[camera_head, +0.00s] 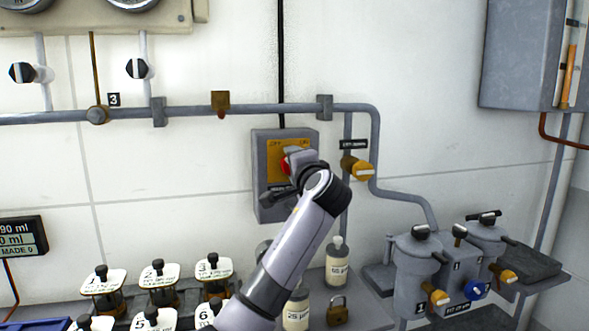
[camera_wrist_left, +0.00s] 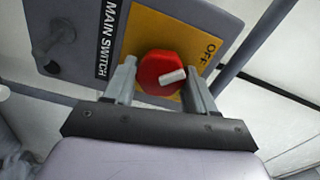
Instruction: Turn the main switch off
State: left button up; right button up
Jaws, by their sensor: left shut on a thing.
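The main switch is a grey box (camera_head: 267,206) on the wall with a yellow plate marked OFF on the left and ON on the right. Its red knob (camera_wrist_left: 152,66) also shows in the head view (camera_head: 285,165), partly covered by my left gripper (camera_head: 299,160). In the left wrist view, my left gripper's two fingers stand on either side of the knob and are shut on it. The knob's white mark points to the right of that view, slightly toward the OFF label (camera_wrist_left: 209,55). The ON label is hidden there. My right gripper is in neither view.
A grey pipe (camera_head: 275,108) runs above the box, and a yellow valve (camera_head: 357,168) sits right of it. Below are bottles (camera_head: 337,266), a padlock (camera_head: 338,312) and several labelled black-topped items (camera_head: 158,278). Grey canisters (camera_head: 417,265) stand at the right.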

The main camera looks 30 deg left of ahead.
pick_arm(q)
jog(key=shift+f, duration=0.1)
dwell(0.4)
jog(key=o, duration=1)
jog(key=shift+b+v, duration=0.75)
jog(key=shift+v, duration=2.85)
jog(key=shift+d, duration=0.1)
